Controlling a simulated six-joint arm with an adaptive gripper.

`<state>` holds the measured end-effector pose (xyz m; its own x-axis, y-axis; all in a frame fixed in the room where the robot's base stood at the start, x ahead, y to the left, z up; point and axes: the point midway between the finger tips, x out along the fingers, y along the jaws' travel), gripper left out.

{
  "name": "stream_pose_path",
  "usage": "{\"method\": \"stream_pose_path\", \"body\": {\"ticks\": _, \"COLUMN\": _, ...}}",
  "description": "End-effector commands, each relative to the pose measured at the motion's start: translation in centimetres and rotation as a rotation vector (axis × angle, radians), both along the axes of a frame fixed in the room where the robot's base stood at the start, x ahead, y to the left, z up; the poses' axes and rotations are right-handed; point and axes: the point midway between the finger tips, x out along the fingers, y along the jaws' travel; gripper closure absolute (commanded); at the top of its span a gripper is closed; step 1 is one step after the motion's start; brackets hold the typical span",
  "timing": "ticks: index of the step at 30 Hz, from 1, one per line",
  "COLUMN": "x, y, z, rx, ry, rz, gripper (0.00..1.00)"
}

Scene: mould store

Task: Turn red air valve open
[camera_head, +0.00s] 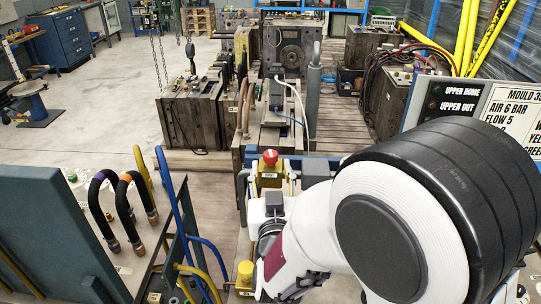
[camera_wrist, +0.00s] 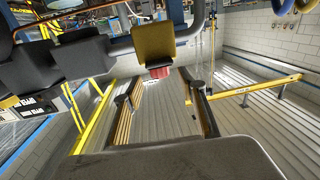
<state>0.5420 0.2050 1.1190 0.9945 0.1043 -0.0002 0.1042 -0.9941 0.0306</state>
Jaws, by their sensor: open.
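The air valve has a red knob (camera_head: 270,157) on top of a yellow body (camera_head: 269,176) with a small label, left of my forearm in the head view. In the wrist view a yellow block (camera_wrist: 153,42) hangs near the top middle with a red part (camera_wrist: 158,72) under it; it looks like the same valve seen upside down. My gripper (camera_head: 265,245) is open and empty, below and nearer than the red knob, and apart from it. My own arm hides part of the gripper.
Mould blocks (camera_head: 191,115) stand behind the valve. A sign board (camera_head: 465,103) is at right. At lower left are a grey panel (camera_head: 55,235), blue rails and curved hoses (camera_head: 132,215). A yellow knob (camera_head: 245,270) is close left of my gripper. Free floor (camera_head: 110,95) lies at upper left.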

Motion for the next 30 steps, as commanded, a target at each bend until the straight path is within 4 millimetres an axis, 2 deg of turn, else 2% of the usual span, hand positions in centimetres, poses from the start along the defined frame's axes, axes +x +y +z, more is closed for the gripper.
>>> {"method": "stream_pose_path", "body": {"ticks": 9, "x": 3.6, "y": 0.2, "z": 0.0, "rx": 0.000, "ry": -0.001, "rz": -0.003, "gripper": 0.59}}
{"method": "stream_pose_path", "body": {"ticks": 15, "x": 5.2, "y": 0.5, "z": 0.0, "rx": -0.001, "ry": 0.000, "rz": -0.001, "gripper": 0.59}}
{"method": "stream_pose_path", "body": {"ticks": 29, "x": 6.0, "y": 0.6, "z": 0.0, "rx": 0.000, "ry": 0.000, "rz": -0.001, "gripper": 0.59}}
{"method": "stream_pose_path", "body": {"ticks": 30, "x": 6.0, "y": 0.6, "z": 0.0, "rx": 0.000, "ry": 0.000, "rz": -0.001, "gripper": 0.62}}
